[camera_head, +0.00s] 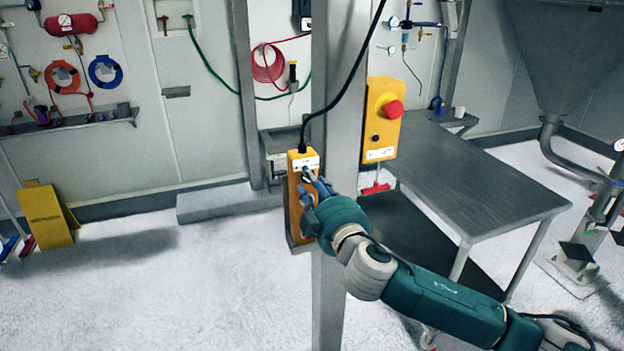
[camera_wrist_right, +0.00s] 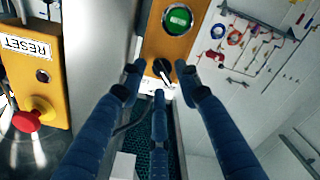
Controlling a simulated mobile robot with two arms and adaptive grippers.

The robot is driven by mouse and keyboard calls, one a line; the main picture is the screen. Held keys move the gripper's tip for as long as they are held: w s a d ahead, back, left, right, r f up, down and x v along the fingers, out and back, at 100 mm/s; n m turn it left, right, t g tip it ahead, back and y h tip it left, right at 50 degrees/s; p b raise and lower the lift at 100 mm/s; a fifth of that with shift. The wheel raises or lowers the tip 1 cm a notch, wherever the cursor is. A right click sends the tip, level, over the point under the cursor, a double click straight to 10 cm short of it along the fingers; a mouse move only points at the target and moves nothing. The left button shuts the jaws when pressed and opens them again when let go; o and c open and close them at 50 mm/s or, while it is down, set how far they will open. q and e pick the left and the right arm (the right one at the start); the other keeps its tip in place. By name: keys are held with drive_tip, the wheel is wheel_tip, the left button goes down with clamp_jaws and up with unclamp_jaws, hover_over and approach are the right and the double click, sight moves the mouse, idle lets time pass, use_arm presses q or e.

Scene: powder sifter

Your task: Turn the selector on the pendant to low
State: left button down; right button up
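The pendant (camera_head: 294,205) is a narrow yellow box on the grey post, with a black cable from its top and a white label. In the right wrist view its orange-yellow face (camera_wrist_right: 154,47) carries a green button (camera_wrist_right: 178,18) and a small black selector (camera_wrist_right: 163,68) with a light pointer. My right gripper (camera_head: 315,185) is at the pendant's upper front and hides part of it. In the wrist view its three blue fingers (camera_wrist_right: 161,78) are spread around the selector, with gaps between the tips; contact cannot be told. My left gripper is out of view.
A yellow box with a red emergency button (camera_head: 393,109) is on the post's right side; it also shows in the wrist view with a RESET label (camera_wrist_right: 27,47). A steel table (camera_head: 480,185) stands at right behind my arm.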

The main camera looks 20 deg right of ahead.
drive_tip(key=shift+w, duration=0.15)
clamp_jaws()
